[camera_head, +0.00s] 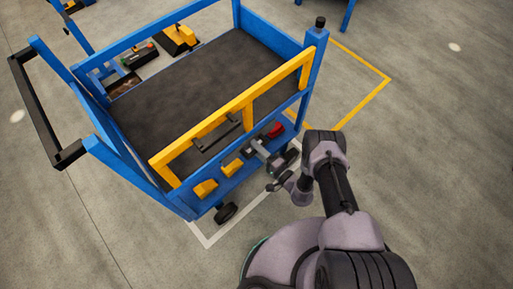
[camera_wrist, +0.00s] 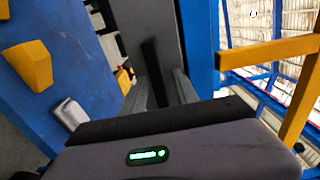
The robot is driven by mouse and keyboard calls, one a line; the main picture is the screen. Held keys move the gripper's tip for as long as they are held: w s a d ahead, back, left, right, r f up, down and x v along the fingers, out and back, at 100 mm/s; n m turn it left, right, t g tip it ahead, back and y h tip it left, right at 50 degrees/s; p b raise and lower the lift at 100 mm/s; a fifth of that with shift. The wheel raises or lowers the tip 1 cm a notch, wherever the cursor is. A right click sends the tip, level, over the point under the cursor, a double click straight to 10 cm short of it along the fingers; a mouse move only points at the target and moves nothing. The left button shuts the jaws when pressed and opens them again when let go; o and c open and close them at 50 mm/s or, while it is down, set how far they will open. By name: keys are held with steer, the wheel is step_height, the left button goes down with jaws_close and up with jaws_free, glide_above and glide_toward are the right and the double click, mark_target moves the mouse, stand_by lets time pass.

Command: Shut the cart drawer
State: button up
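The blue cart (camera_head: 130,160) stands left of my arm, with a dark top surface (camera_head: 190,85) and a yellow rail along its near side. A black bar handle (camera_head: 217,134) shows by the yellow rail; I cannot tell how far the drawer is out. My gripper (camera_head: 256,147) is low at the cart's near side, beside the blue lower panel and below the rail. In the wrist view, my gripper body with a green light fills the bottom. A grey upright part (camera_wrist: 152,30) and a dark bar are straight ahead.
Yellow blocks (camera_head: 205,188) and a red part (camera_head: 275,130) sit on the cart's lower near side. A yellow block shows in the wrist view (camera_wrist: 28,65). A black push handle (camera_head: 35,115) is at the cart's left. Floor right of the cart is clear.

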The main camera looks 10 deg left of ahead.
steer(key=p+v, duration=0.2)
steer(key=v, duration=1.5)
steer(key=shift+d, duration=0.2)
steer(key=shift+s, duration=0.1)
